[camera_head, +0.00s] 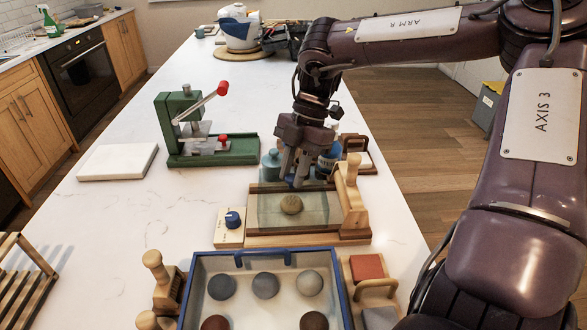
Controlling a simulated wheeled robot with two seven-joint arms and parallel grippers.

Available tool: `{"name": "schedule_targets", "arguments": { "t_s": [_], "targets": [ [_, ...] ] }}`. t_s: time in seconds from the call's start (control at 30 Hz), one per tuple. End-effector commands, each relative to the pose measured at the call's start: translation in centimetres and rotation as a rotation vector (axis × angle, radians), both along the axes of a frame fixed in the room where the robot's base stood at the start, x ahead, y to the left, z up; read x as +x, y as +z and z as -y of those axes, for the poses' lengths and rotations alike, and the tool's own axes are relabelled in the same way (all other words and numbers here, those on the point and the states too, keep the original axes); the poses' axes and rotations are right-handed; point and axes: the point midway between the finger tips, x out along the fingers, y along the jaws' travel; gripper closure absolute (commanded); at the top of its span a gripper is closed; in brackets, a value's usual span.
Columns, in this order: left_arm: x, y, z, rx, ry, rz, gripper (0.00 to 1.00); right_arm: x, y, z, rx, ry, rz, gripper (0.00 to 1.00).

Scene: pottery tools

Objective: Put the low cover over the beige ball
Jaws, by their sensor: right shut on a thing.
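The beige ball (291,205) sits at the middle of a wooden base (290,240) in the head view. A low, see-through greenish cover (262,208) shows around the ball in the picture, above the base. I cannot tell whether its lower rim rests on the base or hangs just above it. My right gripper (292,180) points down at the cover's back part, behind the ball. Its fingers are shut on the cover, though the grip itself is small and partly hidden. My left gripper is not in view.
A wooden upright with a handle (352,200) stands at the base's right end. A box with a blue knob (232,220) is at left. A blue-rimmed tray (205,255) with several balls is in front. A green press (185,130) and bottles stand behind.

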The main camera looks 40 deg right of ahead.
Motion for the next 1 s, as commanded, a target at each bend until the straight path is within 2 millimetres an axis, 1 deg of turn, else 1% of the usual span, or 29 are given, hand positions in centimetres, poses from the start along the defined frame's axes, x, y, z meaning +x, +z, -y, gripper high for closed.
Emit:
{"name": "schedule_targets", "arguments": {
  "t_s": [0.17,0.27,0.3,0.43,0.47,0.77,0.87,0.97,1.0],
  "targets": [
    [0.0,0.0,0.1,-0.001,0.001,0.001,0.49,0.0,0.0,0.0,0.000,0.001,0.000,1.00],
    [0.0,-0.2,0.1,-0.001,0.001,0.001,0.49,0.0,-0.3,0.0,0.000,0.001,0.000,1.00],
    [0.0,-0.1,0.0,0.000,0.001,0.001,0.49,0.0,-0.3,0.0,0.000,0.001,0.000,0.73],
    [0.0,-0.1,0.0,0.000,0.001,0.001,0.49,0.0,-0.2,0.0,0.000,0.001,0.000,0.56],
    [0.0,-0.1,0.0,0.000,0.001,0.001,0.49,0.0,-0.2,0.0,0.000,0.001,0.000,0.54],
    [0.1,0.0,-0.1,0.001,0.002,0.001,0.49,0.0,0.1,0.0,-0.001,0.001,0.000,0.54],
    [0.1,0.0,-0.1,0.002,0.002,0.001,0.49,0.1,0.8,0.3,-0.004,0.000,0.000,0.54],
    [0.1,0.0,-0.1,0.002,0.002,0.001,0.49,0.2,2.4,1.0,-0.005,0.000,0.004,0.54],
    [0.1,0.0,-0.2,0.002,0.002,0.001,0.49,0.2,3.2,1.3,-0.005,-0.001,0.003,0.54]
  ]
}}
